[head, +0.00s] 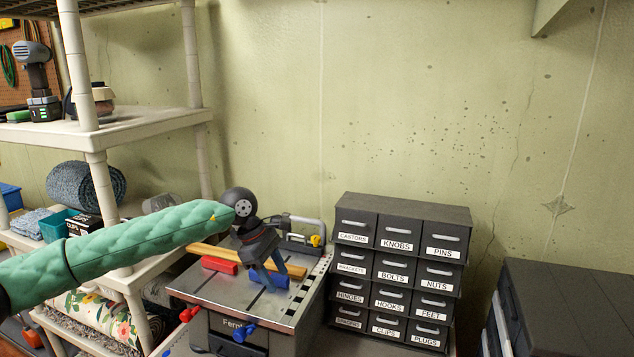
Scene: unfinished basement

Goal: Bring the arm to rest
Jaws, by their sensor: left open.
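My left arm, in a green padded sleeve, reaches in from the left in the head view. My left gripper (277,277) is open and points down over the grey metal top of a machine table (227,290). No object shows between its fingers. A blue block (268,279) lies on the table top beside or behind the fingers; I cannot tell whether they touch it. A red block (219,265) and a wooden strip (213,252) lie to the left of the gripper. My right gripper is not in view.
A dark drawer cabinet (403,204) with labelled drawers stands right of the table. A cream shelf unit (148,122) with a drill (37,78) and rolled grey textile (84,187) is at the left. A clamp (303,236) lies behind the gripper. Dark boxes (570,300) stand at lower right.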

